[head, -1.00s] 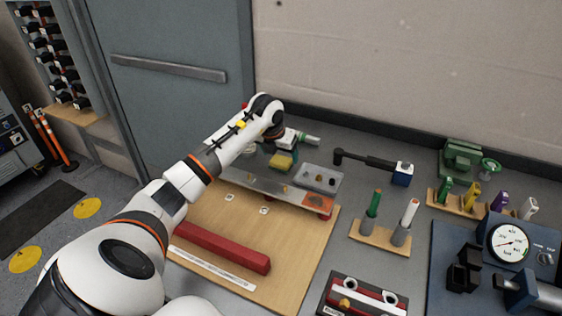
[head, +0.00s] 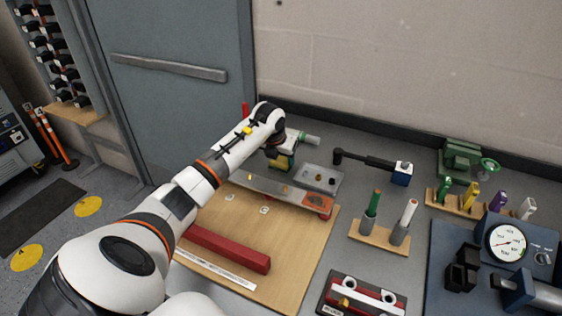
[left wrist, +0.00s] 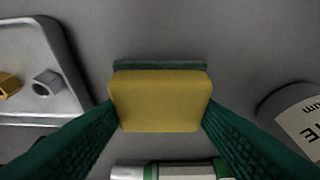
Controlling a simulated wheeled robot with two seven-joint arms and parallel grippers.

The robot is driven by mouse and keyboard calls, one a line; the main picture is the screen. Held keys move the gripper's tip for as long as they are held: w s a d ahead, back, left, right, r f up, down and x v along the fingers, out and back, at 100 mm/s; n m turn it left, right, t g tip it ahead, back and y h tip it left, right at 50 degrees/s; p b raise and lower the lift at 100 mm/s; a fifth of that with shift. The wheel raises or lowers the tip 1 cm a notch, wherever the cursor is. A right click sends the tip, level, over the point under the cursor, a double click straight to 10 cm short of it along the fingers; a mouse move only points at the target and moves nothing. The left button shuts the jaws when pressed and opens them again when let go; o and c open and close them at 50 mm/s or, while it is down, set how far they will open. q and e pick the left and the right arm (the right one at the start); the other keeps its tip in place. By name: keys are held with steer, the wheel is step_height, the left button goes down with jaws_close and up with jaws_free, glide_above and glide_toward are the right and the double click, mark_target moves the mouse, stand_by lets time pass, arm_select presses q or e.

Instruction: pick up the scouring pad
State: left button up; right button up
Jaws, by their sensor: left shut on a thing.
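The scouring pad (left wrist: 160,103) is a yellow sponge block with a dark green layer along its far side. In the left wrist view it sits between the two green fingers of my left gripper (left wrist: 160,112), which touch it on both sides. In the head view my left gripper (head: 281,160) is at the back of the bench, and only a bit of the yellow pad shows under it. I cannot tell whether the pad is clear of the bench top. My right gripper is not in view.
A metal tray (head: 319,178) with small hardware stands right beside the pad. A white cylinder with a green end (head: 308,139) and a labelled round container (left wrist: 297,112) are close by. A torque tool (head: 372,164) lies to the right.

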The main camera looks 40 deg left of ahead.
mark_target(281, 160)
arm_select(q)
step_height(281, 160, up, 10)
steer(key=b, duration=0.2)
